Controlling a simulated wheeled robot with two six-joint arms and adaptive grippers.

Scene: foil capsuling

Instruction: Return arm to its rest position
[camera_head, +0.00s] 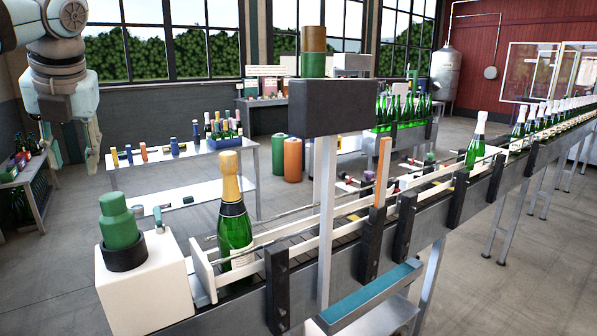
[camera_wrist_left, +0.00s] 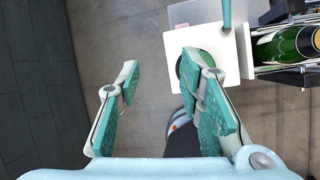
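My left gripper (camera_head: 74,163) hangs at the upper left in the head view, fingers pointing down, above the floor and left of the white block. In the left wrist view the gripper (camera_wrist_left: 160,72) has its two teal-padded fingers spread wide with nothing between them. A green bottle with a gold foil top (camera_head: 234,225) stands upright at the near end of the conveyor, apart from the gripper; part of a bottle (camera_wrist_left: 285,45) shows at the right in the wrist view. My right gripper is in neither view.
The white block (camera_head: 145,290) carries a green stepped cylinder (camera_head: 119,225). The conveyor (camera_head: 345,245) runs to the far right with several bottles. A dark box on a post (camera_head: 332,108) stands beside it. A side table (camera_head: 175,165) holds small items. Open floor (camera_head: 45,270) lies at the left.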

